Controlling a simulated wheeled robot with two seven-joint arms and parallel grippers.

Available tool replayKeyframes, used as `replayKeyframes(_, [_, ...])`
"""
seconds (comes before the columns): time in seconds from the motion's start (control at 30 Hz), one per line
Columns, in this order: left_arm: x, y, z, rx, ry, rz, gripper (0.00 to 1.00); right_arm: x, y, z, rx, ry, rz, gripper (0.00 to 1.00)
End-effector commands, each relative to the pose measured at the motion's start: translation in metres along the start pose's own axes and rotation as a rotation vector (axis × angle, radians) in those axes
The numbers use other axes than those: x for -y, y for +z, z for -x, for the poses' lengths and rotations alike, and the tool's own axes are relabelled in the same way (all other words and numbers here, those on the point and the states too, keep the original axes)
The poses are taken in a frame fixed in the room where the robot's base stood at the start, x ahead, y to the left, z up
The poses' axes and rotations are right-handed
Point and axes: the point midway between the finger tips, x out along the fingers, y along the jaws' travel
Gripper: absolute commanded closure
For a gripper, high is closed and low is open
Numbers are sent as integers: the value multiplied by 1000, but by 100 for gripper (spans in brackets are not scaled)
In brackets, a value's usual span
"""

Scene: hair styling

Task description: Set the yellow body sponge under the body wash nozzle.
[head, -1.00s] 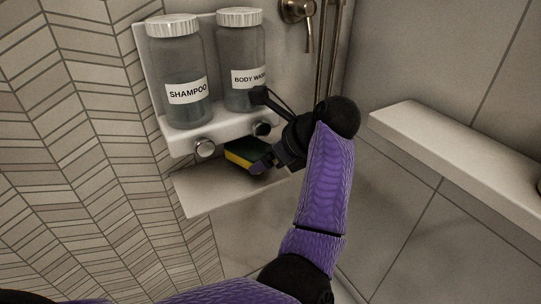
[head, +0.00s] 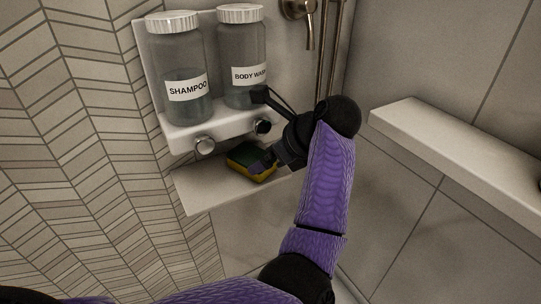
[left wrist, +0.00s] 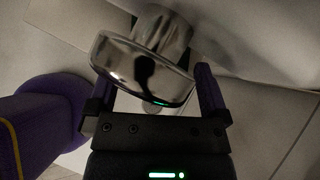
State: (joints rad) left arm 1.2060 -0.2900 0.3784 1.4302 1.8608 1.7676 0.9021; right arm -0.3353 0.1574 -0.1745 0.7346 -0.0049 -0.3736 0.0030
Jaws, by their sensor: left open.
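The yellow body sponge (head: 246,160), with a dark green top, appears to rest on the lower white shelf, below the body wash nozzle (head: 263,127). My left gripper (head: 260,132) is open, with one finger above the nozzle and the other at the sponge's right side. In the left wrist view, the chrome nozzle (left wrist: 140,68) fills the space between the spread fingers and hides most of what lies behind; only slivers of green show. The body wash bottle (head: 242,60) stands on the upper shelf above the nozzle. My right gripper is not in view.
The shampoo bottle (head: 182,70) and its nozzle (head: 205,145) are to the left. The lower shelf (head: 205,190) is bare left of the sponge. A ledge (head: 450,150) juts from the right wall. Metal pipes (head: 328,55) run behind my gripper.

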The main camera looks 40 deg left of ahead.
Motion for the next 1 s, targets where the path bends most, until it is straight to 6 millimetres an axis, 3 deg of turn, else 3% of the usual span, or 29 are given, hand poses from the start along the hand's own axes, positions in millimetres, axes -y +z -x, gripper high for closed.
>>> replayKeyframes(0.13, [0, 12, 46, -3, -11, 3, 0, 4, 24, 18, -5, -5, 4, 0])
replayKeyframes(0.3, [0, 12, 95, 1, -9, 2, 0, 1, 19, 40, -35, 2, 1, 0])
replayKeyframes(0.4, [0, 10, 113, 2, -6, 3, 0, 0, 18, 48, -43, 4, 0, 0])
replayKeyframes(0.6, [0, 5, 126, 1, -1, 2, 0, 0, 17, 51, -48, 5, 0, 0])
replayKeyframes(1.0, [0, 6, 117, 42, 7, -14, 0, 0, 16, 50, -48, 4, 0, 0])
